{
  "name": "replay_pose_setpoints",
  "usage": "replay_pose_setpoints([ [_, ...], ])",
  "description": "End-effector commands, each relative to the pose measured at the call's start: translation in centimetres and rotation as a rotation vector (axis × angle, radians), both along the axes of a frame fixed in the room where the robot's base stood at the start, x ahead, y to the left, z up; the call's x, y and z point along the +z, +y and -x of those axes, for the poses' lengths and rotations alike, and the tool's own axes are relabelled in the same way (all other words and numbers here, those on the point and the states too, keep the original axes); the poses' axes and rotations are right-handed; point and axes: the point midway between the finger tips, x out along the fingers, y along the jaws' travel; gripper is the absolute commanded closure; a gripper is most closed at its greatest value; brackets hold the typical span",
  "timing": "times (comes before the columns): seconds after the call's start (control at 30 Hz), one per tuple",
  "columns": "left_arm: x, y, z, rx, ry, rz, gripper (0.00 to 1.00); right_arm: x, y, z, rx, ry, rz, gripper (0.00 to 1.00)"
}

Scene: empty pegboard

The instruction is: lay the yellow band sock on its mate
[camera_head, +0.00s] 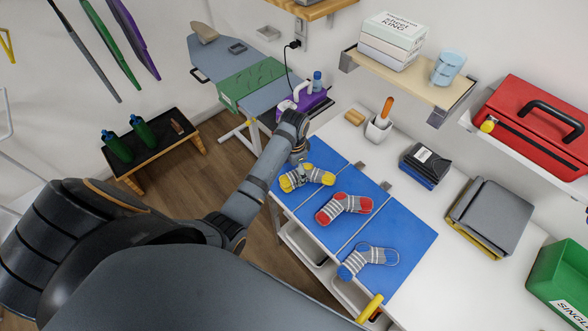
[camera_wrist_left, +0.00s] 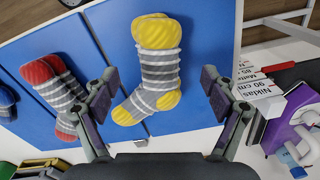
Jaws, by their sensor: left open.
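The yellow band sock (camera_head: 308,177), grey and white striped, lies on the left blue panel on the table. In the left wrist view the yellow band sock (camera_wrist_left: 155,70) seems doubled at its cuff, as if two socks lie stacked, but I cannot tell for sure. My left gripper (camera_head: 297,160) is over this sock's left part in the head view. In the wrist view my left gripper (camera_wrist_left: 159,92) is open, its fingers on either side of the sock and apart from it. My right gripper is not in view.
A red band sock (camera_head: 343,208) and a blue band sock (camera_head: 364,259) lie on the blue panels to the right. A cup with an orange-handled tool (camera_head: 379,128), a dark folded stack (camera_head: 424,165) and grey folders (camera_head: 490,215) stand behind.

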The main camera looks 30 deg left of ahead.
Motion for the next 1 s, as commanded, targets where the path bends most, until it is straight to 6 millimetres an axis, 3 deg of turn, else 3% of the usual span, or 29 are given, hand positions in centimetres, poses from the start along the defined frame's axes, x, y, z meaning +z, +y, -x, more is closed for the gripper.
replay_pose_setpoints([
  [0.1, 0.0, 0.0, 0.0, 0.0, 0.0, 0.0, 0.15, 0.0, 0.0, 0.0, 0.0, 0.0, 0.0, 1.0],
  [0.23, 0.0, 0.0, 0.0, 0.0, 0.0, 0.0, 0.0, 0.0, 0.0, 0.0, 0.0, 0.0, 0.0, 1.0],
  [0.6, 0.3, 0.0, 0.0, 0.0, -0.001, 0.0, 0.0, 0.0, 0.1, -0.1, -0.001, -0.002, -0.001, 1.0],
  [1.0, 6.8, 0.0, 0.0, 0.0, -0.001, 0.0, 0.0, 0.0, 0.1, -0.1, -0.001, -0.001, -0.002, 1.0],
])
